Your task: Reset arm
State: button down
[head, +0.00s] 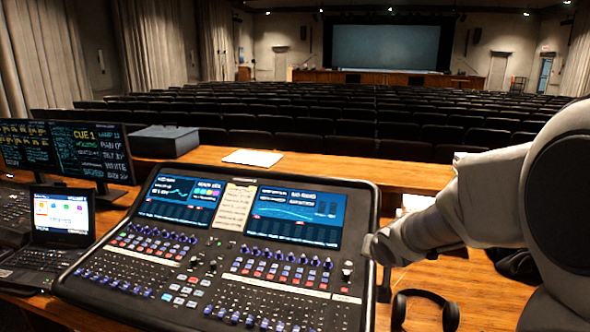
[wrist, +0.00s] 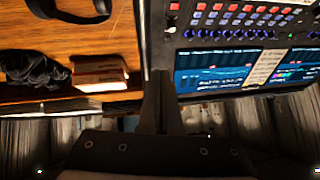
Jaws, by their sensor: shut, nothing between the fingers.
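My arm reaches in from the right in the head view, with my gripper (head: 384,290) at the right edge of the mixing desk (head: 371,205). In the wrist view, my gripper's dark fingers (wrist: 160,82) are together and hold nothing. That view appears upside down and shows the mixing desk (wrist: 230,42) to the right of the fingers. The fingers are close to the desk's side edge; I cannot tell whether they touch it. My forearm hides part of the table on the right.
Black headphones (head: 427,296) lie on the wooden table (head: 480,285) right of the desk. A laptop (head: 62,215), two monitors (head: 92,150), a dark box (head: 166,141) and paper (head: 252,157) are on the left and behind. A dark cloth-like bundle (wrist: 38,65) lies near a small box (wrist: 100,72).

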jog(key=s+r+n+g+h, duration=0.1)
jog(key=s+r, duration=0.2)
jog(key=s, duration=0.4)
jog(key=s+r+g+h, duration=0.1)
jog(key=s+r, duration=0.3)
jog(key=s, duration=0.4)
jog(key=s+a+n+g+y, duration=0.1)
jog(key=s+a+n+y, duration=0.1)
jog(key=s, duration=1.1)
jog(key=shift+s+a+n+g+y, duration=0.3)
jog(key=shift+s+a, duration=0.05)
jog(key=shift+a, duration=0.5)
